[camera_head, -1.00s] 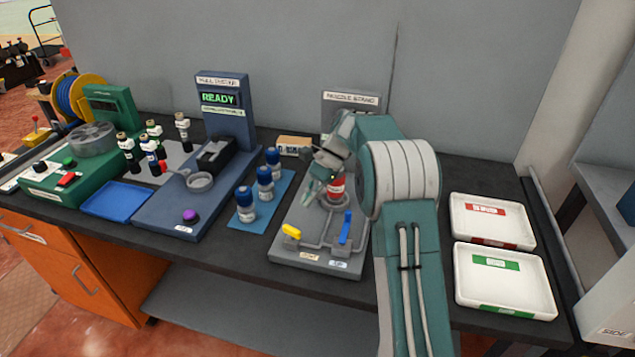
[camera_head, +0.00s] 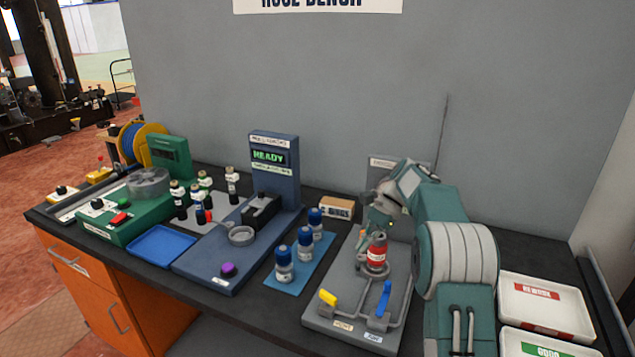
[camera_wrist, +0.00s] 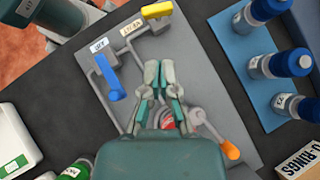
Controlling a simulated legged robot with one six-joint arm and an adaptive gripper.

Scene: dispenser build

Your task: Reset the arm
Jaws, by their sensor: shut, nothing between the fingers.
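My gripper (camera_head: 374,224) is over the grey needle stand (camera_head: 322,318), close above and beside a red cylinder (camera_head: 376,251) standing on it. In the wrist view my gripper (camera_wrist: 159,68) has its fingertips together with nothing between them. The red cylinder (camera_wrist: 168,124) is mostly hidden there behind my gripper. The stand also carries a yellow lever (camera_head: 328,298) and a blue lever (camera_head: 384,298), both clear of my fingers. My arm hides part of the stand's right side in the head view.
A blue mat with several blue-capped bottles (camera_head: 284,264) lies left of the stand. An O-rings box (camera_head: 336,207) is behind. A rework tray (camera_head: 545,308) and a good tray (camera_head: 518,345) are at right. A blue station reading READY (camera_head: 270,165) stands further left.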

